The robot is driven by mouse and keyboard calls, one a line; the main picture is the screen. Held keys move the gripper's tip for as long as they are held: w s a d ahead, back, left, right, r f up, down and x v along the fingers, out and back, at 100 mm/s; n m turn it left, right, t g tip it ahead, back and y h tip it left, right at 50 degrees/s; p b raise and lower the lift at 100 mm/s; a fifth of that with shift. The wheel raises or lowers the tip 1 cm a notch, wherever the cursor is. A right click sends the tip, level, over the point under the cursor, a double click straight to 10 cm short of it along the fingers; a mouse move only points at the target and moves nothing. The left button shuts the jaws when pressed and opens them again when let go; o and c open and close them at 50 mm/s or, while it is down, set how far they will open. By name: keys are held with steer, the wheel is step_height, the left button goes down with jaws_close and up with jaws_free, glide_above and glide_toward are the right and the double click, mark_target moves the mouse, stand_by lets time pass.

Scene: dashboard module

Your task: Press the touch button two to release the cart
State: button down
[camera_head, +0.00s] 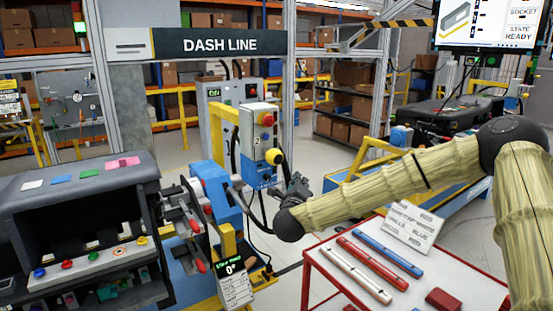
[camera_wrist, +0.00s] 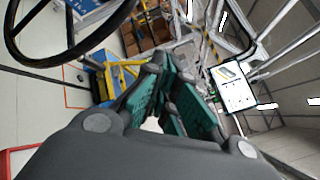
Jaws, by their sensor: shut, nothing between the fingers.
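A pale control box (camera_head: 259,140) stands on a yellow post in the middle of the head view. It carries a red round button (camera_head: 267,119) and a yellow round button (camera_head: 275,156); I can read no number that marks button two. My gripper (camera_head: 297,183) is just right of and below the yellow button in this view; whether they touch I cannot tell. In the wrist view my gripper (camera_wrist: 172,82) shows teal-padded fingers, shut and empty. The cart cannot be told apart for certain.
A dark dashboard module (camera_head: 75,195) is at the left beside a blue fixture (camera_head: 215,190) with red-handled clamps. A white-topped red table (camera_head: 335,262) with coloured bars stands below my arm. A black steering-wheel-like ring (camera_wrist: 75,55) shows in the wrist view.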

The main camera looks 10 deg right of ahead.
mark_target(274, 157)
steer(key=shift+w+d+r+m, duration=0.1)
steer(key=shift+d+r+m, duration=0.15)
steer(key=shift+r, duration=0.2)
steer(key=shift+d+r+m, duration=0.1)
steer(key=shift+r+m, duration=0.15)
steer(key=shift+r, duration=0.2)
steer(key=shift+d, duration=0.1)
steer(key=w+a, duration=0.3)
steer(key=w, duration=0.5)
steer(key=shift+w, duration=0.15)
steer(key=shift+a, duration=0.1)
steer(key=shift+w+a+f+b, duration=0.1)
steer(key=shift+w+a+b, duration=0.05)
steer(key=shift+b, duration=0.25)
stand_by(0.9)
